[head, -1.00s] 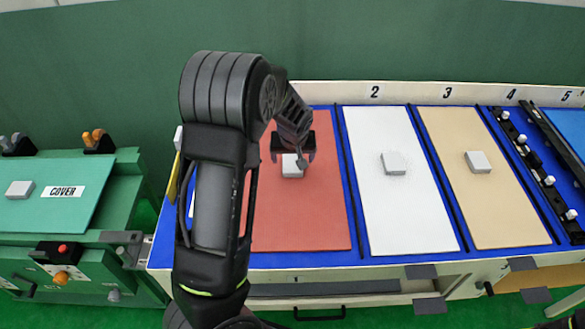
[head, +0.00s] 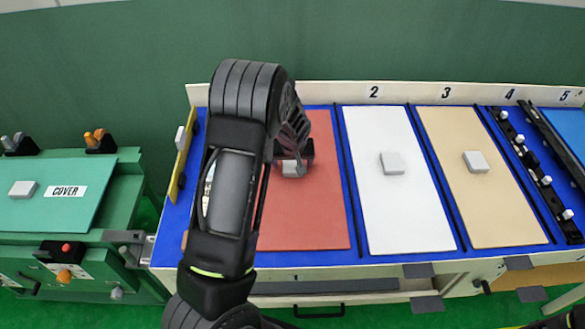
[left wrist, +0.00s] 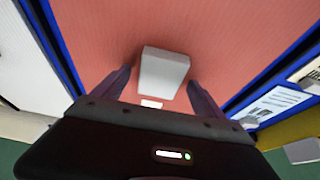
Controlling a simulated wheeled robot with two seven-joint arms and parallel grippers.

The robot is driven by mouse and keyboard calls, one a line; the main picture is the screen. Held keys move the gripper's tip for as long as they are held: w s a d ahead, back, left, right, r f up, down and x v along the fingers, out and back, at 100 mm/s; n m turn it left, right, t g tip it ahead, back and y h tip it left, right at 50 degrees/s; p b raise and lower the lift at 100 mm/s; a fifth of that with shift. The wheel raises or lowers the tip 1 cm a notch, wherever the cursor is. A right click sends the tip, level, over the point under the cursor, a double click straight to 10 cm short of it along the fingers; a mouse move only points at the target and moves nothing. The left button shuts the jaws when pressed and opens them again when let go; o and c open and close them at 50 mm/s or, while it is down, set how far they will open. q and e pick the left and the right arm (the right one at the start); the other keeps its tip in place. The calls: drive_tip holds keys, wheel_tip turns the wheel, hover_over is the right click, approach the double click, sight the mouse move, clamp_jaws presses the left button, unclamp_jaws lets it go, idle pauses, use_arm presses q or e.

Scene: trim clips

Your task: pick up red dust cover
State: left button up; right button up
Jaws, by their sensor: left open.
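The red dust cover (head: 318,215) is a flat red panel lying in the leftmost bay of the blue rack, with a light grey block handle near its middle. It also fills much of the left wrist view (left wrist: 230,30). My left gripper (head: 293,168) is over the handle. In the left wrist view its two fingers (left wrist: 160,88) are apart, one on each side of the grey handle (left wrist: 163,72), with small gaps showing. In the head view my arm hides the left part of the red cover. My right gripper is not in view.
A white cover (head: 400,215) and a tan cover (head: 490,205), each with a grey handle, lie to the right. A black rail with knobs (head: 530,160) stands beyond them. A green unit (head: 60,220) marked COVER is at the left. A pale back wall (head: 420,95) edges the rack.

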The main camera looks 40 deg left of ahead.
sight(293, 164)
use_arm(q)
drive_tip(key=shift+c, duration=0.2)
clamp_jaws()
idle(0.6)
drive_tip(key=shift+r, duration=0.1)
wheel_tip(293, 164, up, 10)
drive_tip(key=b, duration=0.2)
idle(0.8)
